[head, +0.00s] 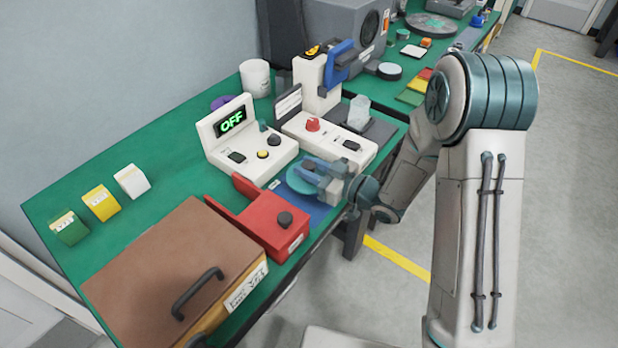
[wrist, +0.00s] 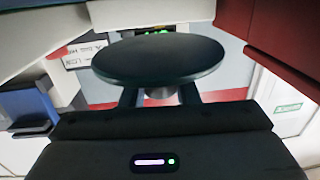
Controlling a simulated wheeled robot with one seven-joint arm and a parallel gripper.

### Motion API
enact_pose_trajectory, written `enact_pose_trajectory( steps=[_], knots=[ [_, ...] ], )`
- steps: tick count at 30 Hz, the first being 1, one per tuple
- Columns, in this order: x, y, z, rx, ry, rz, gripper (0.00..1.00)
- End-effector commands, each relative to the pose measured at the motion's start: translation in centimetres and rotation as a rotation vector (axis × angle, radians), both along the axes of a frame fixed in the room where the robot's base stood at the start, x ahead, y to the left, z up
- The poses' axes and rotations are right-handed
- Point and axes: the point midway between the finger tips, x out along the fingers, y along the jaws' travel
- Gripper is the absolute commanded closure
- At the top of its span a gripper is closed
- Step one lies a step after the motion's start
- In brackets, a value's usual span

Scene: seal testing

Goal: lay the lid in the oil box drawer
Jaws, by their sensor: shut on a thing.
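The lid is a round teal disc (head: 301,180) at the front edge of the green bench. It looks dark and flat in the wrist view (wrist: 158,58), where a short stub below it sits between my fingers. My gripper (head: 322,174) is shut on the lid; its fingers also show in the wrist view (wrist: 160,95). The lid is above a blue mat (head: 318,212); the exact gap cannot be told. A brown box (head: 150,255) with a black handle and a white label is at the front left. I cannot tell whether it is the oil box; no open drawer is clear.
A red device (head: 270,228) with a dark knob stands just left of my gripper. A white device (head: 250,150) showing OFF and a white device with a red knob (head: 325,140) stand behind. Small coloured blocks (head: 101,203) sit far left.

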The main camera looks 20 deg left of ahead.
Motion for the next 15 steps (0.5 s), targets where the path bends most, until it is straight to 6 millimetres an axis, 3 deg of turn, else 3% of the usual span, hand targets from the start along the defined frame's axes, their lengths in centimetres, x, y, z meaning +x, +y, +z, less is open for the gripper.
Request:
enact_pose_trajectory(
  steps=[15],
  knots=[
    [0.3,0.3,-4.2,0.0,-0.002,-0.002,1.0]
  ],
)
